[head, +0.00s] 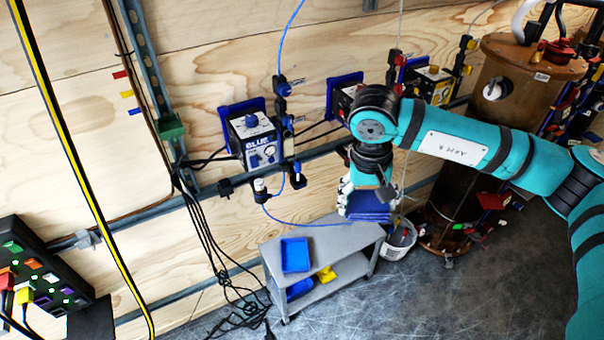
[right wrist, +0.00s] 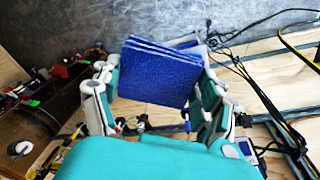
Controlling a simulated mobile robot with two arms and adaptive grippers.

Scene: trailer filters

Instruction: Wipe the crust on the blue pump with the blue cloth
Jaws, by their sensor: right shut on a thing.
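The blue pump (head: 258,142) is a boxy unit with a dial and the label BLUE, mounted on the plywood wall left of centre in the head view. I cannot clearly make out crust on it. My right gripper (head: 366,200) is to the right of the pump and lower in the picture, shut on the folded blue cloth (head: 369,209). In the right wrist view, the cloth (right wrist: 160,72) is a flat folded stack between the two fingers of the gripper (right wrist: 158,88). My left gripper is not in view.
A grey cart (head: 330,240) carries a blue tray (head: 295,254) on top and a yellow item (head: 326,275) below. A white bucket (head: 399,241) stands beside it. A thin blue tube (head: 310,224) loops below the pump. Black cables (head: 205,225) hang at left.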

